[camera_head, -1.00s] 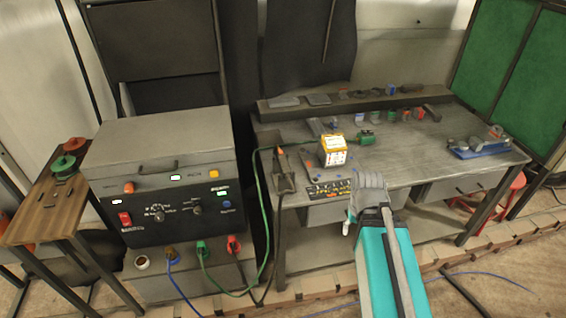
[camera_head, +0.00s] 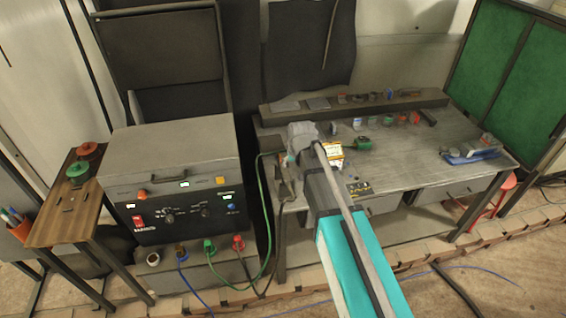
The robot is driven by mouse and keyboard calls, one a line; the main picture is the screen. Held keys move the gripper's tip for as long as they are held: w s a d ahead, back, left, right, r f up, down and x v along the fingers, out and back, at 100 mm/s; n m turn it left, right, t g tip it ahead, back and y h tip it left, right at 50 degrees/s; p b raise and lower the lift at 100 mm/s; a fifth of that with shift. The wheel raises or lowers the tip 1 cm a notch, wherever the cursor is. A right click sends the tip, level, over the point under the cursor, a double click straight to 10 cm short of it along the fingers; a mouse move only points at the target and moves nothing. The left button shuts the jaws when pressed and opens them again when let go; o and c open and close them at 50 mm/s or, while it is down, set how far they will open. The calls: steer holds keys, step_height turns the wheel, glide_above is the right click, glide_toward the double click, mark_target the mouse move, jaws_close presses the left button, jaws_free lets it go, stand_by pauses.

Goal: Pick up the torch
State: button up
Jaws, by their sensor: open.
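The torch (camera_head: 286,190) is at the left end of the grey workbench, with a dark cable running down from it. Only a dark lower part shows beside my arm; its upper part is hidden behind my gripper. My gripper (camera_head: 291,158) is open and overlaps the torch's place in the picture. I cannot tell whether the jaws are around it or touching it, as the fingertips are small and partly hidden.
The black-fronted welding machine (camera_head: 185,212) is on the left. The middle right of the workbench (camera_head: 420,160) is clear.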

mark_target(285, 169)
steer(key=a, duration=0.1)
steer(key=w+a+r, duration=0.1)
steer(key=a, duration=0.1)
steer(key=shift+w+r+p, duration=0.3)
steer(key=shift+w+r, duration=0.05)
steer(key=shift+d, duration=0.1)
steer(key=shift+f, duration=0.15)
steer(key=b+x, duration=0.7)
steer(key=shift+w, duration=0.15)
steer(key=shift+w+f+b, duration=0.3)
steer(key=shift+f+b, duration=0.25)
steer(key=shift+f, duration=0.05)
steer(key=shift+w+a+b+x, duration=0.1)
steer(key=shift+a+b+x, duration=0.05)
steer(key=shift+b+x, duration=1.1)
steer(key=shift+w+a+b+x, duration=0.1)
steer(key=shift+a+b+x, duration=0.1)
steer(key=shift+b+x, duration=1.05)
